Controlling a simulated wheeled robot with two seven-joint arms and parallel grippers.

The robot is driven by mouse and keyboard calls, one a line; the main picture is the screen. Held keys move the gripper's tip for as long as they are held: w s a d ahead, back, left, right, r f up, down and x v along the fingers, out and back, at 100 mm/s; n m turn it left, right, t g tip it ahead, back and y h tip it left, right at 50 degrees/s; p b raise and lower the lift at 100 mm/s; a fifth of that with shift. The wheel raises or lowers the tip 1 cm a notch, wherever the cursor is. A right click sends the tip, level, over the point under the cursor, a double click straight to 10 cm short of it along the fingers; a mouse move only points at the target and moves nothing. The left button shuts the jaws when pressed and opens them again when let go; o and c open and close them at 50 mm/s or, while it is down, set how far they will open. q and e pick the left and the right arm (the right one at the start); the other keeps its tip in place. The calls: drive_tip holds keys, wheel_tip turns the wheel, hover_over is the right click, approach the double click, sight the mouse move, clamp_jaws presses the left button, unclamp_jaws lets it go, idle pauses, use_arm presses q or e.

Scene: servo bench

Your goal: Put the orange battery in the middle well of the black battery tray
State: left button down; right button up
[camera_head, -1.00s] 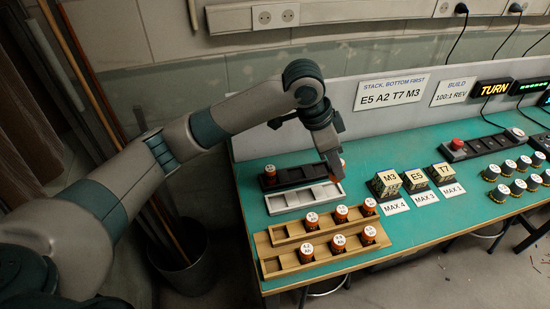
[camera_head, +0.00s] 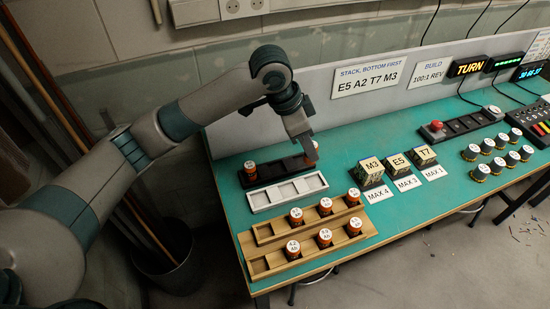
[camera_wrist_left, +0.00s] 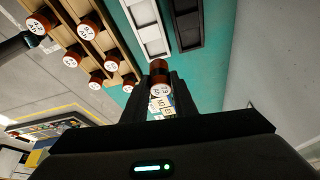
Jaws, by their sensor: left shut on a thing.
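The black battery tray (camera_head: 272,179) lies at the back left of the bench, with one orange battery (camera_head: 250,168) standing in its left well. Its middle well looks empty. My left gripper (camera_head: 311,154) is at the right end of this tray and hides part of it. It is shut on an orange battery with a white top (camera_wrist_left: 159,88), which sits between the fingers in the left wrist view. The black tray also shows in that view (camera_wrist_left: 187,38), beyond the fingers. I cannot tell the battery's exact height over the tray. My right gripper is not in view.
An empty white tray (camera_head: 258,201) lies in front of the black one. Two wooden trays (camera_head: 262,264) with several orange batteries stand nearer the front edge. Labelled blocks (camera_head: 396,165) stand close on the right. A low wall runs behind the bench.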

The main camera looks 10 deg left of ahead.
use_arm(q)
drive_tip(key=w+a+f, duration=0.1)
drive_tip(key=a+f, duration=0.1)
drive_tip(key=a, duration=0.1)
drive_tip(key=w+a+f+p, duration=0.1)
drive_tip(key=a, duration=0.2)
drive_tip(key=w+a+f+p, duration=0.1)
drive_tip(key=a+f, duration=0.1)
drive_tip(key=a, duration=0.1)
drive_tip(key=shift+a+f, duration=0.1)
drive_tip(key=shift+f, duration=0.25)
drive_tip(key=shift+s, duration=0.1)
drive_tip(key=shift+p, duration=0.35)
drive_tip(key=shift+f, duration=0.3)
wheel_tip(320, 180, down, 3)
drive_tip(key=shift+r+p, duration=0.1)
drive_tip(key=shift+p, duration=0.65)
drive_tip(key=shift+f, duration=0.3)
